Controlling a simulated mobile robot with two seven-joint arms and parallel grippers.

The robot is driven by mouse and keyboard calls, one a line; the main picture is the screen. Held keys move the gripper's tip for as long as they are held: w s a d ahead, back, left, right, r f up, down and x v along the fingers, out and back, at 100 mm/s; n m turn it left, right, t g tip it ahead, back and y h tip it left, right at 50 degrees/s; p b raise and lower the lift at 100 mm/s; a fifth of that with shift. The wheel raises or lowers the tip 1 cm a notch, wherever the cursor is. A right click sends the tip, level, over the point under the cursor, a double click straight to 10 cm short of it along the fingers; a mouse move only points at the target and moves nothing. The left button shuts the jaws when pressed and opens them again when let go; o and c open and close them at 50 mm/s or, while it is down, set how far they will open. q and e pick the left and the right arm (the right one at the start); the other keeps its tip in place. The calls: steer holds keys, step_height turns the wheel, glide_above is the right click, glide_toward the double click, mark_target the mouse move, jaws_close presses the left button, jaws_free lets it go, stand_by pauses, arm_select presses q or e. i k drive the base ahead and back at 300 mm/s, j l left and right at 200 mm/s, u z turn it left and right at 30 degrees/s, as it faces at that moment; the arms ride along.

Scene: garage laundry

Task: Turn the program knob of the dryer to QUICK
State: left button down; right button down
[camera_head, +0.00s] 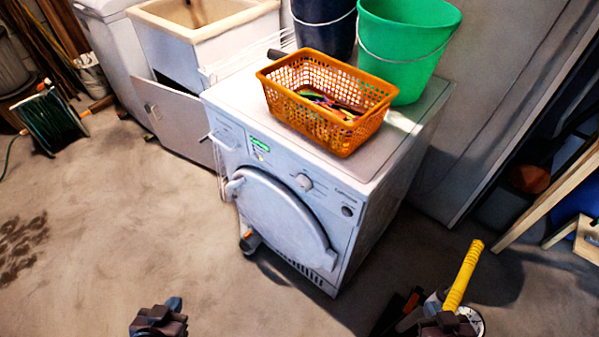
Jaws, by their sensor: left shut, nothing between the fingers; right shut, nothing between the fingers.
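The white dryer (375,235) stands in the middle of the view, its front turned toward the lower left. Its program knob (303,181) is a light round dial on the front panel, above the round door (285,222). The marks around the knob are too small to read, so I cannot tell its setting. A green-lit display (260,145) is to the left of the knob. My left gripper (160,319) is shut and empty at the bottom edge, well away from the dryer. My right gripper (447,324) is shut and empty at the bottom right, also apart from it.
An orange basket (310,125), a green bucket (405,55) and a dark blue bucket (322,28) stand on the dryer. A sink cabinet (175,125) is behind left. A yellow-handled item (463,275) is near my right gripper. The floor before the dryer is mostly clear.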

mark_target(302, 183)
steer(key=j, duration=0.45)
steer(key=k+j+z, duration=0.1)
steer(key=j, duration=0.3)
steer(key=k+j, duration=0.15)
steer(key=j, duration=0.3)
